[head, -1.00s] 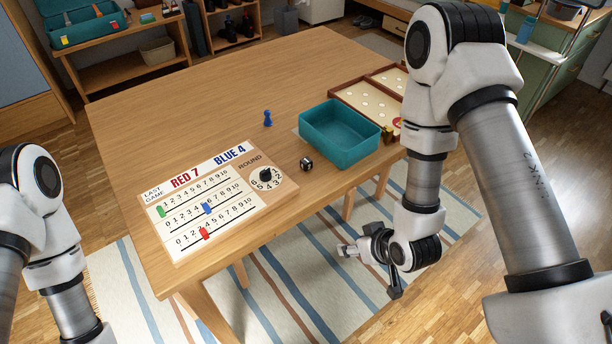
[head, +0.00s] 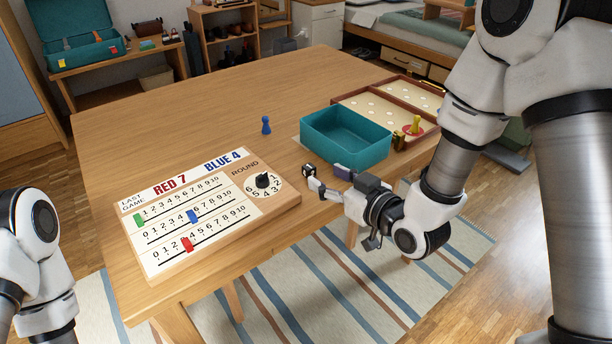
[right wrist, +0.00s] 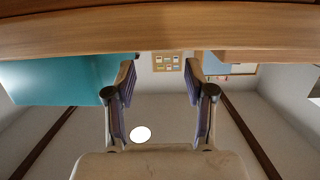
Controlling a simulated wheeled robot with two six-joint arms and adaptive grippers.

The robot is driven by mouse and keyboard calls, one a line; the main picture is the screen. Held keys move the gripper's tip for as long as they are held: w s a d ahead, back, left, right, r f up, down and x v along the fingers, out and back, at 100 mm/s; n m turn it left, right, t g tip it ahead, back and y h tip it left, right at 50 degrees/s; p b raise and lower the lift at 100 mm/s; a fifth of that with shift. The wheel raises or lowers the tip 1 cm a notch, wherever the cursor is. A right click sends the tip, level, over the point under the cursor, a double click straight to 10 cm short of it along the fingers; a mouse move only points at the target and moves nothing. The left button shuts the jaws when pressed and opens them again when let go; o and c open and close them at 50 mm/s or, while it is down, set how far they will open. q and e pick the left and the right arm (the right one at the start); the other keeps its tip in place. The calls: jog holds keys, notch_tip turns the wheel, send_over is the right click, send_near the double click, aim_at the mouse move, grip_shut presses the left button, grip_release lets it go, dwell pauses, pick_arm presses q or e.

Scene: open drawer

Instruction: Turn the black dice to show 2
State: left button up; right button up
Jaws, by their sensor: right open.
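The small black dice (head: 309,170) lies on the wooden table near its front edge, between the score board and the teal tray. I cannot read its upper face. My right gripper (head: 326,178) is open at the table's front edge, with its fingertips close to the dice, just right of it in the head view. I cannot tell whether a finger touches it. In the right wrist view the two fingers (right wrist: 160,78) are spread and empty; the dice does not show there. My left arm is at the lower left of the head view; its gripper is out of view.
The teal tray (head: 372,157) stands right of the dice, and the score board (head: 232,224) with a round dial lies left. A blue pawn (head: 266,125) stands behind. A game board (head: 372,106) with a yellow piece (head: 415,125) is at the right.

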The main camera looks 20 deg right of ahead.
aim_at(311, 168)
jog(key=x, duration=0.6)
jog(key=shift+b, duration=0.3)
pick_arm(q)
jog(key=shift+f, duration=0.7)
pick_arm(e)
jog(key=c, duration=0.9)
pick_arm(q)
jog(key=shift+r, duration=0.15)
pick_arm(e)
jog(key=shift+r, duration=0.2)
